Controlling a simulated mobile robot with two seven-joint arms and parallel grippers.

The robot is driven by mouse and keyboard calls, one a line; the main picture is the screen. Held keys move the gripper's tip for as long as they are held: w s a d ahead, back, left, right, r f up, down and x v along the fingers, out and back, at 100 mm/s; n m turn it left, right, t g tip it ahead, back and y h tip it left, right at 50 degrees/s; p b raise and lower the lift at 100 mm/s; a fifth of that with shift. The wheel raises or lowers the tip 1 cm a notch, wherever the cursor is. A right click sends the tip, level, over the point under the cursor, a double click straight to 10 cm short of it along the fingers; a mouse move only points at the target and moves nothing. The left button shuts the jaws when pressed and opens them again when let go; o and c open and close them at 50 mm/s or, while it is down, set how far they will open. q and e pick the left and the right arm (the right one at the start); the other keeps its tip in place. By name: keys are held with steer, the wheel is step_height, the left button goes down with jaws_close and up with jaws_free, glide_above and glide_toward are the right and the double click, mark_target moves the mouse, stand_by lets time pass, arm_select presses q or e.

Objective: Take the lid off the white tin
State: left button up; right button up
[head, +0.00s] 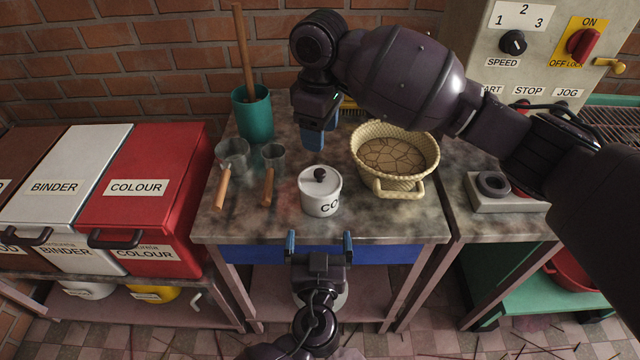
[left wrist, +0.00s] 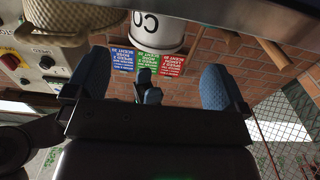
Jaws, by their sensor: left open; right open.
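The white tin (head: 321,204) stands upright near the front edge of the worktop. Its white lid (head: 308,180) with a black knob sits on it. My left gripper (head: 320,242) is open and empty in front of the tin, just off the table's front edge, its blue fingers apart. In the left wrist view, which is upside down, the tin (left wrist: 160,34) shows at the top beyond the open fingers (left wrist: 156,78); its lid cannot be made out there. My right gripper (head: 317,140) points down behind the tin, apart from it, open; nothing shows between its fingers.
A cream basket (head: 395,192) stands right of the tin. Two grey scoops with wooden handles, one scoop (head: 233,152) and another (head: 273,157), lie to the left. A teal pot (head: 253,118) with a stick stands behind them. Binder and colour bins (head: 140,187) are far left.

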mark_target(319, 207)
arm_select(q)
steer(key=w, duration=0.9)
steer(key=shift+w, duration=0.4)
steer(key=c, duration=1.2)
